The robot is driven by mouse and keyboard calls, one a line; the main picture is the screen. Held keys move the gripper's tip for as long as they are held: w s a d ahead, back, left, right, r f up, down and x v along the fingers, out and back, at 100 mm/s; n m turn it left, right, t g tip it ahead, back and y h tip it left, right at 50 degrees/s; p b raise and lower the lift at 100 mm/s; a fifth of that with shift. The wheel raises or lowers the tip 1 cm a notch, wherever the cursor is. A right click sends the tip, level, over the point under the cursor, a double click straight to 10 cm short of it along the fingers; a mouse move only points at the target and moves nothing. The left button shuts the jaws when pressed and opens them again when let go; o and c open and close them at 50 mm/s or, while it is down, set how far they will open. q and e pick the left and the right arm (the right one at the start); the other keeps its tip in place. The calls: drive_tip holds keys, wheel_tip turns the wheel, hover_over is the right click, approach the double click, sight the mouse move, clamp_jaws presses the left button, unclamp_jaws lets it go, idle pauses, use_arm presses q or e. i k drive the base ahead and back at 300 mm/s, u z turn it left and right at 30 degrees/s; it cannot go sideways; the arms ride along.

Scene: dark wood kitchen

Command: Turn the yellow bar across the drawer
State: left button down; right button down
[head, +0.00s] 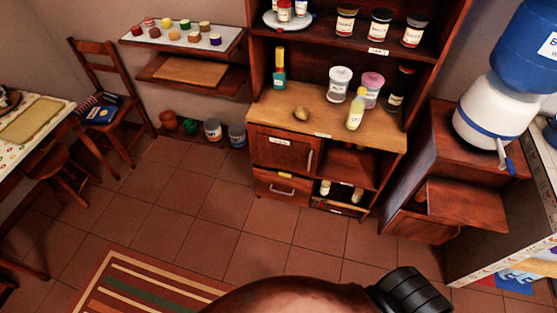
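The small yellow bar (285,175) is on the front of the wooden cabinet, at the seam between the cabinet door (280,150) and the drawer (268,187) below it. It looks roughly level, running along the drawer's top edge, but it is too small to tell exactly how it sits. The drawer has a pale handle (283,191) and looks shut. Neither of my grippers can be made out in the head view.
The cabinet's counter (275,108) holds jars, a bottle and a round brown item. A water dispenser (490,110) stands on a wooden stand at right. A chair (100,85) and table (55,107) are at left. Tiled floor (190,205) before the cabinet is clear, with a striped rug (140,285).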

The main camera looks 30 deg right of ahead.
sight(285, 175)
drive_tip(key=z, duration=1.1)
drive_tip(key=k, duration=0.25)
drive_tip(key=u, duration=0.05)
